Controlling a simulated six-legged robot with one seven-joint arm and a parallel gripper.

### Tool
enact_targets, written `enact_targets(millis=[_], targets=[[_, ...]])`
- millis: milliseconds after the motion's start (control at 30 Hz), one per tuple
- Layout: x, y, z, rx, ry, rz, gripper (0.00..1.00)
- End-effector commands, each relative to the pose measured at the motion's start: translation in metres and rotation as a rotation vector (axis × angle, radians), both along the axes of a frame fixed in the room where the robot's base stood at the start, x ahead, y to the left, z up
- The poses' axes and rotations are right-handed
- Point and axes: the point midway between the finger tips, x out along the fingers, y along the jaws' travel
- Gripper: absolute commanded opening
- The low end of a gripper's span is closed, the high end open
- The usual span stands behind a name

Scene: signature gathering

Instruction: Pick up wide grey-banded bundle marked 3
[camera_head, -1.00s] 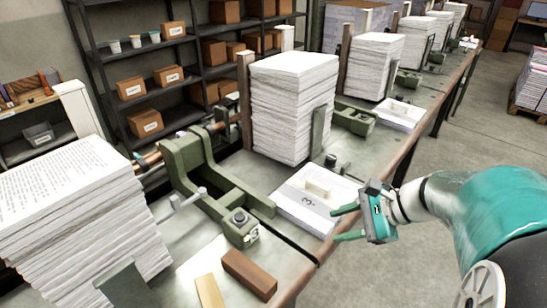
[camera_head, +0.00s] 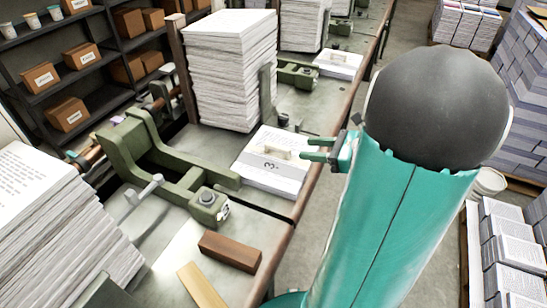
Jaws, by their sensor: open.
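The bundle marked 3 (camera_head: 268,180) is a low white paper stack with a wide grey band across it, lying flat on the bench near its right edge. A small pale block-like piece (camera_head: 278,152) sits on its top. My gripper (camera_head: 307,149) is open, its two green fingers pointing left at the bundle's right edge. The fingers look empty. I cannot tell whether they touch the bundle. My teal arm hides part of the floor to the right.
A tall paper stack (camera_head: 232,85) stands behind the bundle. A green clamp press (camera_head: 165,160) is to its left. A brown wooden block (camera_head: 230,250) lies in front. Another low bundle (camera_head: 338,64) lies farther along the bench. Pallets of paper (camera_head: 508,245) stand at right.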

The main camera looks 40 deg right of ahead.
Motion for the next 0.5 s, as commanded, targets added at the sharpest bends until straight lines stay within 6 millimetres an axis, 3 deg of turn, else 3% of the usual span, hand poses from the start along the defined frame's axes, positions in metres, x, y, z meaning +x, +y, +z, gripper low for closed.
enact_targets(millis=[200, 500], targets=[[0.033, 0.021, -0.012, 0.000, 0.000, 0.005, 0.41], [0.057, 0.036, -0.020, 0.000, 0.001, 0.007, 0.41]])
